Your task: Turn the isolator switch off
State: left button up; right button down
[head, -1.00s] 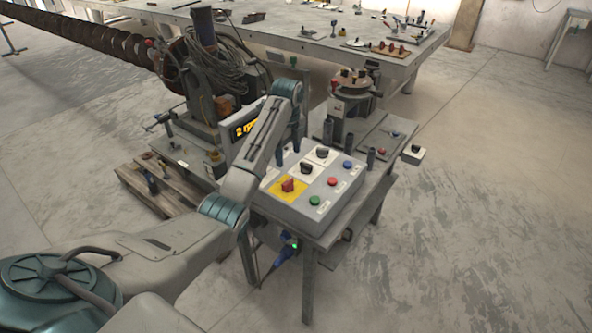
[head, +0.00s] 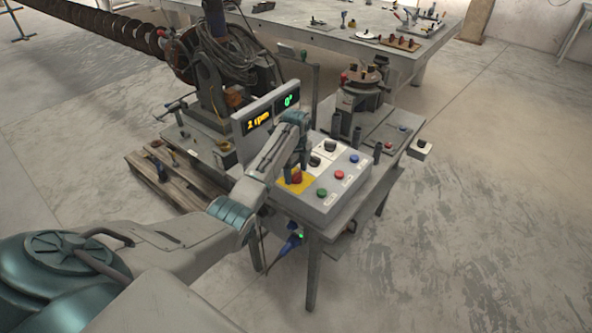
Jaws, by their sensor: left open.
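The isolator switch looks to be the red knob (head: 297,177) on a yellow plate (head: 283,188) at the left front of the grey control box. My left gripper (head: 296,172) points down over this knob, with its dark fingers open around or just beside it. I cannot tell whether the fingers touch it. The fingers hide part of the knob, so its exact angle is hard to read. My right gripper is not in view.
The control box (head: 325,207) also carries black knobs (head: 330,146) and green, red and blue buttons (head: 339,174). Behind it are two displays (head: 258,121), one reading yellow rpm and one green 0°. A pallet (head: 185,185) lies left; floor at right is clear.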

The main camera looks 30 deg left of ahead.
pick_arm(q)
jog(key=shift+c, duration=0.9)
jog(key=c, duration=0.8)
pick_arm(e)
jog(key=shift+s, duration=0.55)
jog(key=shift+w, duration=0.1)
